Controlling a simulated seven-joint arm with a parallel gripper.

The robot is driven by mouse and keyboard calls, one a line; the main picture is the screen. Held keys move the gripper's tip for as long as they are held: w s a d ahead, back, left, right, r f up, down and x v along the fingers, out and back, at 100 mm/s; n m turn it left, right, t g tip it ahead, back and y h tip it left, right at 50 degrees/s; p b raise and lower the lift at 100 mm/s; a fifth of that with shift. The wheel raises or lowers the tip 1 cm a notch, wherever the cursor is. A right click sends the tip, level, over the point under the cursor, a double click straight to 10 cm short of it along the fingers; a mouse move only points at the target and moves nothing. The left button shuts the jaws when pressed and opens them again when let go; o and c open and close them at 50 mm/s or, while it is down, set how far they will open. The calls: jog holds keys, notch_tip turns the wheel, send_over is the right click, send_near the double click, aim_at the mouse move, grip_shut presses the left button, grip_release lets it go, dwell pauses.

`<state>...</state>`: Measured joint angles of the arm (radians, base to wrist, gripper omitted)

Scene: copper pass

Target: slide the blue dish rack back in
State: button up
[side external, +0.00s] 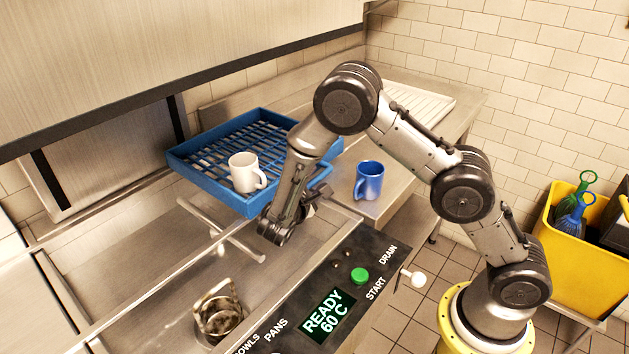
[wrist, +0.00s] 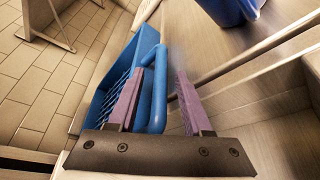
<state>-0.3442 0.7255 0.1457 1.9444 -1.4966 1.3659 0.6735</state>
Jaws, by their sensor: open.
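The blue dish rack (side external: 192,171) sits at the end of the steel wash counter, a white mug (side external: 243,172) standing in it. Its blue loop handle (wrist: 157,100) sticks out toward my gripper (side external: 312,198). In the wrist view my gripper (wrist: 161,76) is open, with its two purple-grey fingers on either side of the handle bar. The left finger looks to be inside the loop. The right finger is apart from the bar, with a gap showing. In the side view my arm partly hides the handle and the rack's near corner.
A blue mug (side external: 369,180) stands on the counter close right of my gripper. A control panel (side external: 330,290) with a green button (side external: 359,275) lies in front. A metal basket (side external: 218,309) is in the sink. A yellow bin (side external: 577,240) stands far right.

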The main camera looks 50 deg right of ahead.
grip_shut()
dwell(1.4)
